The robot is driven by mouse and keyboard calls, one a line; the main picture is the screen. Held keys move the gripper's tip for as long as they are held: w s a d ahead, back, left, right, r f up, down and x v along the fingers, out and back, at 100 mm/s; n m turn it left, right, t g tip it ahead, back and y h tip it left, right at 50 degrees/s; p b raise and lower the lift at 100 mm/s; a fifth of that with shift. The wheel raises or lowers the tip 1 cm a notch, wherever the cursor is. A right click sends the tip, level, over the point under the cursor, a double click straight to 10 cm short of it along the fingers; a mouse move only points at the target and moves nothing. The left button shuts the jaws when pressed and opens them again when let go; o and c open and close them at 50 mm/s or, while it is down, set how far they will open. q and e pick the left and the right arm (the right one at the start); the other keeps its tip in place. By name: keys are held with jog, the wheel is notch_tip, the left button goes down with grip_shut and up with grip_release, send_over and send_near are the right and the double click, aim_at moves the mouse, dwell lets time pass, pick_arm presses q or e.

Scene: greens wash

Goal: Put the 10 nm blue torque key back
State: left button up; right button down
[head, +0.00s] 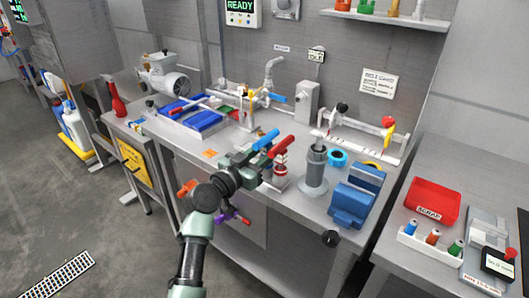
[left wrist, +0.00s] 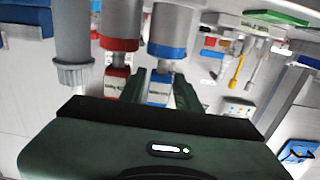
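My left gripper (head: 252,165) is over the front of the bench, its arm rising from the bottom of the head view. The blue torque key (head: 265,139) shows a blue handle just beyond the gripper. In the left wrist view the blue torque key (left wrist: 158,88), with a blue band and label, is between the two dark green fingers, which look closed on it. The key's lower end is hidden by the gripper. My right gripper is not in view.
A grey cylinder (head: 315,168) and a blue block-like fixture (head: 352,203) stand right of the gripper. A blue tray (head: 195,118) lies at the left of the bench. A red bin (head: 432,200) and a rack of small coloured items (head: 432,243) are on the right table.

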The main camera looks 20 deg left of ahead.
pick_arm(q)
jog(key=shift+r, duration=0.15)
jog(key=shift+s, duration=0.15)
jog(key=b+v, duration=0.1)
jog(key=v, duration=1)
notch_tip(320, 180, down, 24)
jog(key=n+g+y, duration=0.3)
jog(key=g, duration=0.1)
jog(key=s+f+g, duration=0.2)
jog(key=s+f, duration=0.2)
jog(key=f, duration=0.4)
jog(key=s+f+g+y, duration=0.1)
jog(key=s+f, duration=0.3)
jog(key=f, duration=0.3)
jog(key=s+f+g, duration=0.2)
jog(key=s+f, duration=0.2)
jog(key=f, duration=0.4)
jog(key=s+f+g, duration=0.2)
jog(key=s+f, duration=0.4)
jog(key=s, duration=0.6)
jog(key=s+f+m+g+y, duration=0.1)
jog(key=s+f+g, duration=0.1)
jog(key=s+f, duration=0.5)
jog(key=s+f+g+y, duration=0.1)
jog(key=s+f+g, duration=0.2)
jog(key=s, duration=1.5)
notch_tip(320, 180, down, 4)
jog(key=shift+s+f, duration=0.1)
jog(key=shift+s, duration=0.1)
